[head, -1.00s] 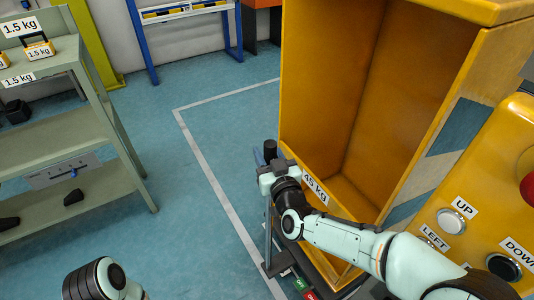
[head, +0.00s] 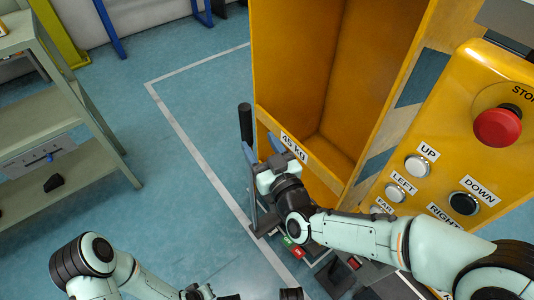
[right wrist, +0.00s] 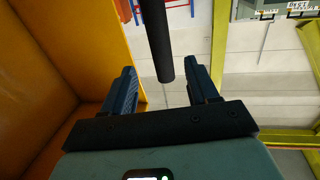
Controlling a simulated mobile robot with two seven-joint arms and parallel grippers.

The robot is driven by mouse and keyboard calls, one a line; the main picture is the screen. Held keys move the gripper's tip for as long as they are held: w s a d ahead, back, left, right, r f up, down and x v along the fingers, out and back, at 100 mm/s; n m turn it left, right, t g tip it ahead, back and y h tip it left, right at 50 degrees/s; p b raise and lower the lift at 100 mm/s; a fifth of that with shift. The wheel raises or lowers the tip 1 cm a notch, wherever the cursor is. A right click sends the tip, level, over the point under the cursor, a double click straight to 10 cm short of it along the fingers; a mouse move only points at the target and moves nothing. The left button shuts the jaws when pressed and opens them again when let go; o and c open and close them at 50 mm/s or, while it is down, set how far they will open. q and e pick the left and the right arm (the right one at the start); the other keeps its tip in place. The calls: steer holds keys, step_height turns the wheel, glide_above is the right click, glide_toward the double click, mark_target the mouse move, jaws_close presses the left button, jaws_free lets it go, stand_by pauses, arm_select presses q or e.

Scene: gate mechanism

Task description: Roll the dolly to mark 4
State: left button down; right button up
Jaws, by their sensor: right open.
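The dolly's black upright handle (head: 245,122) stands in front of a tall orange open-fronted box labelled 45 kg (head: 262,45). My right gripper (head: 268,158) is beside the handle, to its right and lower in the head view. In the right wrist view, the handle (right wrist: 156,40) hangs into the space between the two fingers of the open right gripper (right wrist: 163,75), touching neither. The dolly's base is mostly hidden by the box and my right arm. My left arm shows at the bottom left, but its fingers are not visible.
A yellow control panel (head: 445,150) with a red stop knob (head: 498,126) and several buttons stands at the right. A green shelf (head: 45,130) is at the left. Open blue floor with a white line (head: 190,155) lies between shelf and box. Small green and red labels (head: 292,247) sit below my right gripper.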

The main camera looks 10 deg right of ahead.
arm_select(q)
steer(key=shift+w+r, duration=0.3)
steer(key=shift+w, duration=0.05)
arm_select(e)
steer(key=shift+v, duration=1.7)
arm_select(q)
steer(key=shift+s, duration=0.15)
